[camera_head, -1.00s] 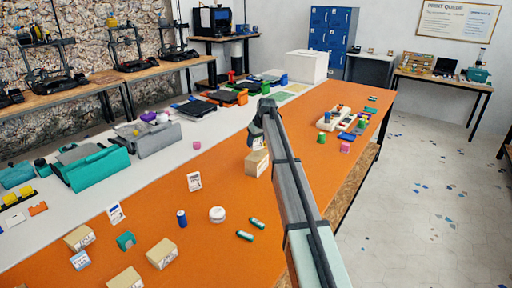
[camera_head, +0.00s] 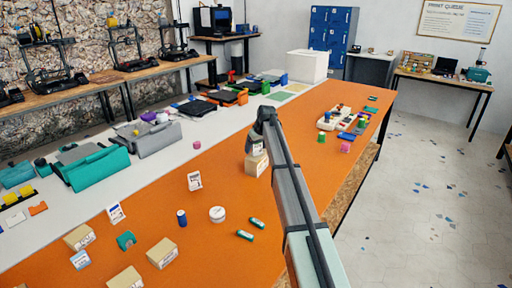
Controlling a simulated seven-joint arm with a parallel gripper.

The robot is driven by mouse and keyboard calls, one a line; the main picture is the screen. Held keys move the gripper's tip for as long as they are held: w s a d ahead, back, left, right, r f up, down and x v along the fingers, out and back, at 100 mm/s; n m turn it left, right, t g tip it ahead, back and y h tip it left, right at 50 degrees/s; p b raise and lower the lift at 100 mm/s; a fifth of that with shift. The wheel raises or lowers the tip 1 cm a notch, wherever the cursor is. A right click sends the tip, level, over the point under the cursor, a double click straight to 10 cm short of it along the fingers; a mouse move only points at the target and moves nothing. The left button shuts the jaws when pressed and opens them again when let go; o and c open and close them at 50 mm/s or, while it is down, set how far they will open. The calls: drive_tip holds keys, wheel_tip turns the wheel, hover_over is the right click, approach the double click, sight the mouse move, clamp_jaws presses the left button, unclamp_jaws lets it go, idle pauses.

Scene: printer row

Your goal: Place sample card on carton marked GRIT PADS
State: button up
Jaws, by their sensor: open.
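My gripper (camera_head: 256,147) is open, low over a tan carton (camera_head: 255,168) in the middle of the orange table; the arm partly hides both. A small pale patch shows between gripper and carton top; I cannot tell whether it is a card. Other tan cartons stand at the front left: one at the left (camera_head: 77,238), one to its right (camera_head: 162,254) and one at the front edge (camera_head: 125,279). Their labels are too small to read. White cards stand on the table: one near the middle (camera_head: 194,181), one further left (camera_head: 116,214) and one in front (camera_head: 80,260).
A blue can (camera_head: 182,218), a white round tub (camera_head: 217,214), green pieces (camera_head: 245,235) and a teal object (camera_head: 126,241) stand between the cards and my arm. A white tray of small parts (camera_head: 340,117) is at the right. Bare orange surface lies left of the gripper.

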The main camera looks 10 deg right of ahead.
drive_tip(key=v, duration=1.2)
drive_tip(key=shift+r, duration=0.15)
